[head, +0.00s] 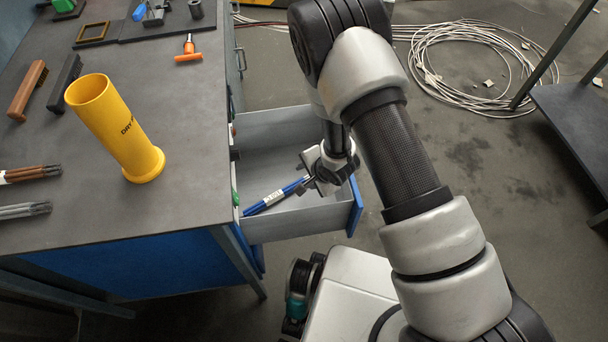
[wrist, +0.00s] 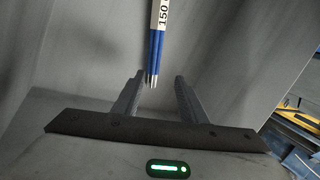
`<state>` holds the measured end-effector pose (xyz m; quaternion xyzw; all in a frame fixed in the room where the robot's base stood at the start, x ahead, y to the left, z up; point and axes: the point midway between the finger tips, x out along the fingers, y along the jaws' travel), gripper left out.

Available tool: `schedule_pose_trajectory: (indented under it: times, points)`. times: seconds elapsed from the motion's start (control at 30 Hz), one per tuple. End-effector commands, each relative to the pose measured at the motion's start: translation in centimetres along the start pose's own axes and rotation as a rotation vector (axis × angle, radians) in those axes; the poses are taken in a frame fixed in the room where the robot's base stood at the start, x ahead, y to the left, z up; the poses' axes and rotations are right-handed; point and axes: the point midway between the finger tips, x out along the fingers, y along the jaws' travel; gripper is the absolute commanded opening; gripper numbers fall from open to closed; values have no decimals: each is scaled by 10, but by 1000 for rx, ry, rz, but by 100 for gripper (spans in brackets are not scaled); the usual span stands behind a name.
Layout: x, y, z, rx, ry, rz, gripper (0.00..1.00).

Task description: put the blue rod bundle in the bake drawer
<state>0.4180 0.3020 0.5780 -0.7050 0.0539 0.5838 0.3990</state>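The blue rod bundle (head: 272,197), with a white label, lies in the pulled-out grey drawer (head: 275,130) with a blue front. In the wrist view the bundle (wrist: 157,45) runs away from me, its label reading 150 and its thin metal tips toward me. My gripper (head: 308,178) is low over the drawer, at the bundle's right end. In the wrist view my gripper's two fingers (wrist: 158,78) stand apart, with the tips of the bundle in the gap and clear space on both sides. Whether the bundle rests fully on the drawer floor is hard to tell.
A yellow tube (head: 115,128) stands upright on the dark bench top (head: 190,125), with brown (head: 32,173) and grey rod bundles (head: 25,210) at its left edge. Brushes and an orange-handled tool (head: 189,50) lie farther back. Coiled cable (head: 470,65) lies on the floor behind.

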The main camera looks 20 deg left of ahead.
Motion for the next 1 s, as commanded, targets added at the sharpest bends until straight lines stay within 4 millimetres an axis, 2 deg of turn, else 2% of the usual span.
schedule_pose_trajectory:
  times: [0.03, 0.2, 0.4, 0.57, 0.87, 1.0]
  points:
    - [-16, -3, 0, 5, 0, -3, 39]
    - [-54, -2, 0, 4, 0, -2, 39]
    - [-83, -1, 0, 2, -1, -1, 39]
    - [-92, 0, 1, 0, -1, 0, 39]
    - [-93, 0, 1, -1, -1, 0, 39]
    - [-104, -10, -11, -20, 23, -4, 39]
